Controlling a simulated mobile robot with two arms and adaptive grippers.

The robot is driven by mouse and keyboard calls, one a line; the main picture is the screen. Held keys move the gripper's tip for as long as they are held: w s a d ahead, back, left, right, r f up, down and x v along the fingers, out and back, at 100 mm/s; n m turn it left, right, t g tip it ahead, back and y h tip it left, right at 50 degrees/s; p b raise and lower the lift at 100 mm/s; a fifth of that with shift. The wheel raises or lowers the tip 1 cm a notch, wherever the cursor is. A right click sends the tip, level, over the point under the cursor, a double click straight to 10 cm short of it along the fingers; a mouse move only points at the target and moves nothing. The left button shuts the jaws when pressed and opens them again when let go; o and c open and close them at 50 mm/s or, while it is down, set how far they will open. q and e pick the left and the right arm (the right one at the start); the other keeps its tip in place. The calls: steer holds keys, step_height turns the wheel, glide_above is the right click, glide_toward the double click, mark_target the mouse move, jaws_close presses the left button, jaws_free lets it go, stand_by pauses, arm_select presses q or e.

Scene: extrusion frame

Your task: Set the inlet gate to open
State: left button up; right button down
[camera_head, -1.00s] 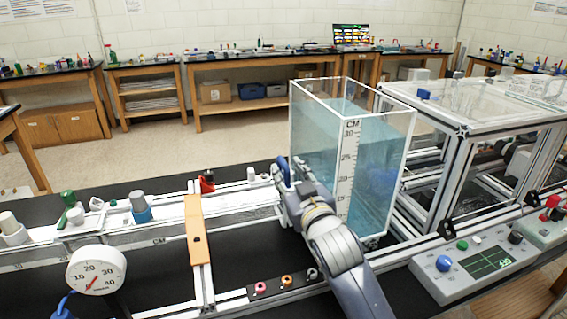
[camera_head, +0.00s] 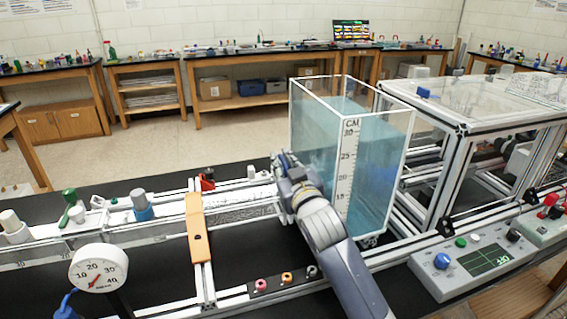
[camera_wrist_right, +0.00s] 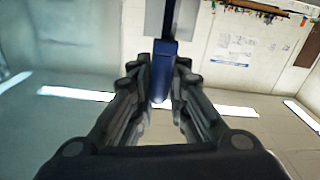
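The inlet gate's blue handle (camera_wrist_right: 160,78) stands between the fingers of my right gripper in the right wrist view, with a dark stem running up from it. The fingers sit close against both sides of the handle and appear shut on it. In the head view my right gripper (camera_head: 284,167) is at the left side of the clear water tank (camera_head: 338,160), at the end of the channel; it hides the handle there. The gate plate itself cannot be made out. My left gripper is not in view.
The flume channel (camera_head: 150,230) runs left from the tank, crossed by an orange bar (camera_head: 197,230). A round dial gauge (camera_head: 98,268) stands at the front left. A control box (camera_head: 470,262) and framed clear enclosure (camera_head: 470,100) are to the right.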

mark_target(285, 160)
steer(key=shift+r, duration=0.3)
step_height(285, 160, up, 5)
steer(key=p, duration=0.4)
steer(key=shift+f, duration=0.2)
steer(key=c, duration=1.6)
jaws_free()
steer(key=shift+d, duration=0.1)
steer(key=shift+f, duration=0.15)
steer(key=shift+d, duration=0.1)
